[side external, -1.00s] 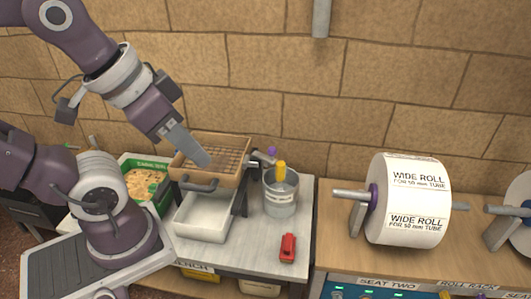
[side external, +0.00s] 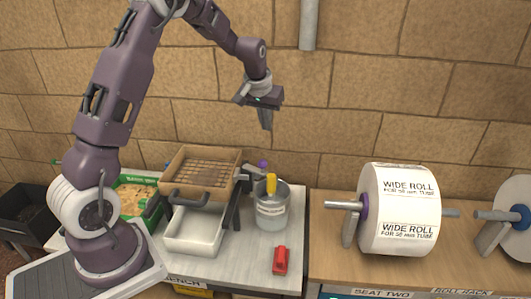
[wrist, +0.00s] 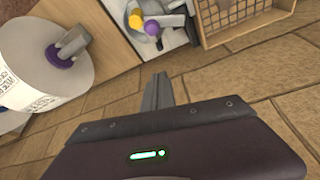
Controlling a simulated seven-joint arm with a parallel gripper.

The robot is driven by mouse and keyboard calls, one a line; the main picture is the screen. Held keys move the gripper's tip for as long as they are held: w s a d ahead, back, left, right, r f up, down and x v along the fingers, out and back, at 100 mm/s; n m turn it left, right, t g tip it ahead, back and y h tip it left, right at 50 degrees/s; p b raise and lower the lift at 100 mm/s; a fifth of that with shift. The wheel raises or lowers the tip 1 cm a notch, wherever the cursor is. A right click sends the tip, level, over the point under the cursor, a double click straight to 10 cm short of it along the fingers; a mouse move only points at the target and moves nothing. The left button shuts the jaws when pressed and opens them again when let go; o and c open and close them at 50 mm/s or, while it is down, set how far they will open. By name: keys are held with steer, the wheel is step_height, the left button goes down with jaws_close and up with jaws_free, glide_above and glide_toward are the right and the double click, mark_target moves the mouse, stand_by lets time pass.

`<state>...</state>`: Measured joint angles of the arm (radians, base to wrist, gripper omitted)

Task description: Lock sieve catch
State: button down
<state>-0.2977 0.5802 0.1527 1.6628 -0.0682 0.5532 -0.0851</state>
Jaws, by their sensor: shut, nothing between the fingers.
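The sieve (side external: 205,165) is a wooden-framed tray with a mesh floor, held on a dark stand above a white bin. It has a dark handle on its front; its corner also shows in the wrist view (wrist: 235,15). A purple knob (side external: 263,164) sits at the sieve's right side, on what may be the catch; it shows in the wrist view (wrist: 152,28) beside a grey metal piece. Whether the catch is locked cannot be told. My gripper (side external: 266,125) is shut and empty, pointing down above and behind the knob, apart from it. Its fingers (wrist: 162,88) show in the wrist view.
A metal pot (side external: 272,212) with a yellow-handled tool (side external: 271,184) stands right of the sieve. A red object (side external: 280,261) lies in front. The white bin (side external: 195,232) is under the sieve, a green box (side external: 133,185) left. A wide paper roll (side external: 398,210) stands right.

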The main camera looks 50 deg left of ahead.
mark_target(262, 160)
step_height(262, 160, down, 10)
steer(key=shift+s+d, duration=0.2)
stand_by(0.6)
steer(key=shift+s+d+m, duration=0.2)
steer(key=shift+s+m, duration=0.1)
steer(key=shift+m, duration=0.3)
steer(key=m, duration=0.1)
steer(key=s+m+h, duration=0.1)
steer(key=m, duration=0.1)
steer(key=shift+s+d+t, duration=0.3)
steer(key=shift+d, duration=0.05)
steer(key=shift+s+a+m+h, duration=0.1)
steer(key=shift+s+m+h, duration=0.9)
steer(key=shift+s+m, duration=1.3)
steer(key=shift+a+f, duration=0.1)
